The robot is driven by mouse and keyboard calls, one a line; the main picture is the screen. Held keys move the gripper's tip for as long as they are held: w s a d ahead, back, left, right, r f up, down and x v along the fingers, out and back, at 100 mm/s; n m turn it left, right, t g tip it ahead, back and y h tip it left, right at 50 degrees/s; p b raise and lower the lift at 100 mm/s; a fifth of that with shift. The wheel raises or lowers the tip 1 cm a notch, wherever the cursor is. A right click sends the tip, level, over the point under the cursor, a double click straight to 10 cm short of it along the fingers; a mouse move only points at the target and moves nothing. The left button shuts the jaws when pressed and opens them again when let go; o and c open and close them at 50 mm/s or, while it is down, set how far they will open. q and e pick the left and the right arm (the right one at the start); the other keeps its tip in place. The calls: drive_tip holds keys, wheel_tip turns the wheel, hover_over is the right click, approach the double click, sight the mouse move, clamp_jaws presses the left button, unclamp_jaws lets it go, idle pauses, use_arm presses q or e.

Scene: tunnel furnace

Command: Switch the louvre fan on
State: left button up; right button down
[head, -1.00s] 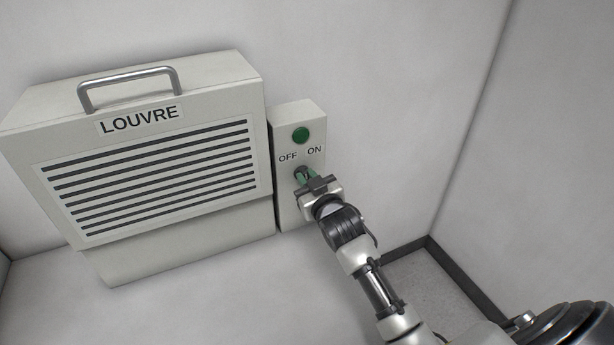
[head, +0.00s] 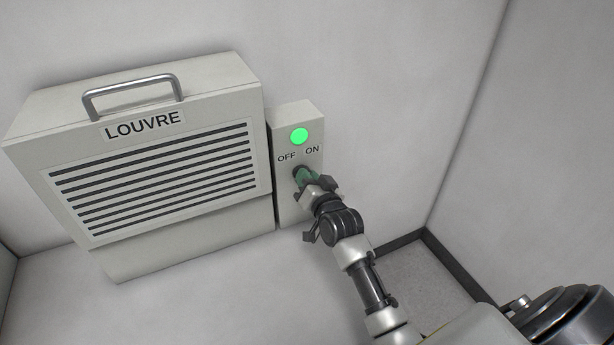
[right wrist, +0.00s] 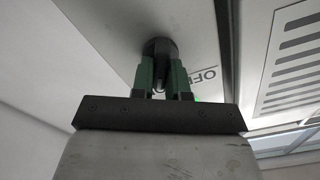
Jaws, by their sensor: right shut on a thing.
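The louvre fan's switch box (head: 286,206) is on the wall, right of the louvre unit, with OFF and ON labels. Its round lamp (head: 299,136) glows bright green. The dark rotary knob (head: 298,170) is below the labels, partly hidden by my right gripper. My right gripper (head: 304,175) is shut on the knob and is turned at an angle. In the right wrist view, the green fingers (right wrist: 161,78) sit on both sides of the dark knob (right wrist: 159,47). My left gripper is not in view.
The louvre unit (head: 98,214), with dark slats and a metal handle (head: 132,84) on top, stands close to the left of the switch box. The white wall to the right of the box is bare up to a corner.

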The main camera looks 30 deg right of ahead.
idle(0.5)
drive_tip(key=c, duration=1.1)
unclamp_jaws()
drive_tip(key=shift+s, duration=0.1)
drive_tip(key=s, duration=0.3)
drive_tip(key=s+b, duration=0.1)
drive_tip(key=s, duration=0.3)
drive_tip(key=s+b, duration=0.1)
drive_tip(key=s, duration=0.2)
drive_tip(key=shift+s+a, duration=0.3)
